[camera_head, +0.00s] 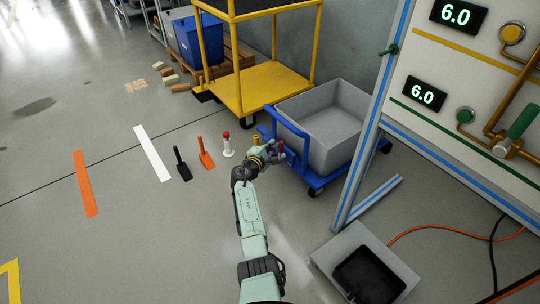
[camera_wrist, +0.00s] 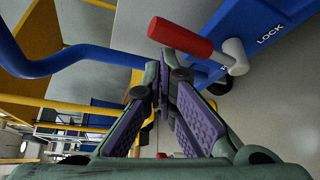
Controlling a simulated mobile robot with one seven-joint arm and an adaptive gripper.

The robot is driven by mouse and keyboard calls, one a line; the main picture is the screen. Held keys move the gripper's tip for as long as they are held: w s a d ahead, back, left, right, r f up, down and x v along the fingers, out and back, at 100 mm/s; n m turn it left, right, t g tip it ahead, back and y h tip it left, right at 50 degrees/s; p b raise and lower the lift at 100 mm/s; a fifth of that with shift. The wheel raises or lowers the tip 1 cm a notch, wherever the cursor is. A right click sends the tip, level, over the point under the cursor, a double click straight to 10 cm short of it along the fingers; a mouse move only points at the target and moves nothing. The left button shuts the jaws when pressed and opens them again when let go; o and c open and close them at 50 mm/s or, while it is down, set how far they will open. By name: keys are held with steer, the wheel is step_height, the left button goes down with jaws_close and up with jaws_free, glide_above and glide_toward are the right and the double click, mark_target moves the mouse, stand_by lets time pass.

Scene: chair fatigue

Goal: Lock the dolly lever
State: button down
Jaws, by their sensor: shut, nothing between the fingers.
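The blue dolly (camera_head: 298,161) carries a grey bin (camera_head: 325,105) and has a blue push handle. Its lever (camera_wrist: 182,36) has a red grip on a grey pivot, mounted on the blue frame (camera_wrist: 255,20). The lever points left in the wrist view, away from the white word LOCK (camera_wrist: 270,34). A second marking near the pivot is mostly hidden. My gripper (camera_wrist: 164,68) is shut and empty, its tips close below the red grip; I cannot tell whether they touch. In the head view my gripper (camera_head: 276,152) is at the dolly's handle end and partly hides the lever area.
A yellow cart (camera_head: 265,85) stands behind the dolly. A gauge panel (camera_head: 450,80) with a blue-striped frame is close on the right.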

steer(key=shift+s+d, duration=0.45)
steer(key=shift+s, duration=0.1)
stand_by(0.4)
